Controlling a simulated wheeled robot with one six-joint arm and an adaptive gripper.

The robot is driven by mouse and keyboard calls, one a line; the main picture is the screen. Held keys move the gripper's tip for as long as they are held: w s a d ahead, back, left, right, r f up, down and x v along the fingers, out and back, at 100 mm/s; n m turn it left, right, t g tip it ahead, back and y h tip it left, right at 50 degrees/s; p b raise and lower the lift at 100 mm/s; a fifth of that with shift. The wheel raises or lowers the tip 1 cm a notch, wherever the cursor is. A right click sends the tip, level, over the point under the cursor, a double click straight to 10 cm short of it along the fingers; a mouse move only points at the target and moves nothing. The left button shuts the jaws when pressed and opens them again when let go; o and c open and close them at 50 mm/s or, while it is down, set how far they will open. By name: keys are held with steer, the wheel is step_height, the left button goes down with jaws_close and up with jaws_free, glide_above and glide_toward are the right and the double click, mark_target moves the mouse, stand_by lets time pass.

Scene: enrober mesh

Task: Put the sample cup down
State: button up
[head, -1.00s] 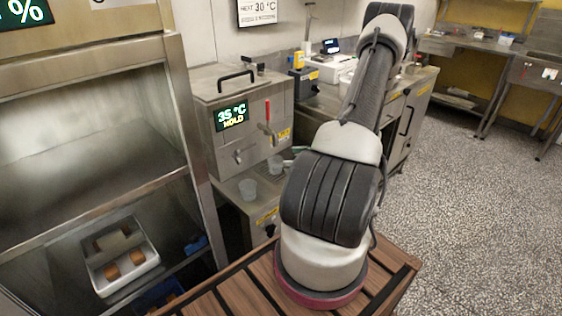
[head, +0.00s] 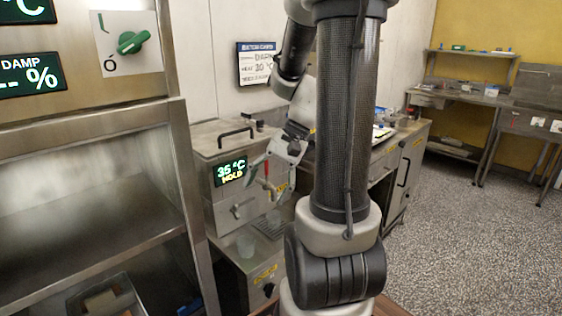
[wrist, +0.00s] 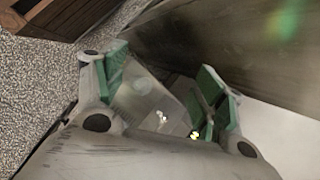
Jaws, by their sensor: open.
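My gripper (head: 266,178) is in front of the steel tempering machine, near its red-handled tap, with its fingers apart. In the wrist view, the green-padded fingers (wrist: 165,88) also stand apart. A translucent shape that looks like a cup (wrist: 143,98) shows between them, closer to the left finger. I cannot tell whether it touches a pad or what it rests on. In the head view, a clear cup (head: 246,244) stands upright on the steel ledge, below and left of my gripper. I cannot tell whether both views show the same cup.
The machine (head: 228,200) shows 35 °C and HOLD. A drip grate (head: 270,226) lies below its tap. A steel shelf frame (head: 190,200) stands close on the left. A bench (head: 405,150) runs back on the right, with open floor (head: 470,240) beyond.

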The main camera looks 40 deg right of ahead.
steer(key=s+a+r+n+t+h, duration=0.1)
steer(key=s+r+n+t+h, duration=0.2)
steer(key=s+r+n+h, duration=0.3)
step_height(320, 180, up, 4)
steer(key=n, duration=0.4)
steer(key=shift+s+f+n, duration=0.15)
steer(key=shift+s+n, duration=0.15)
steer(key=shift+s, duration=0.05)
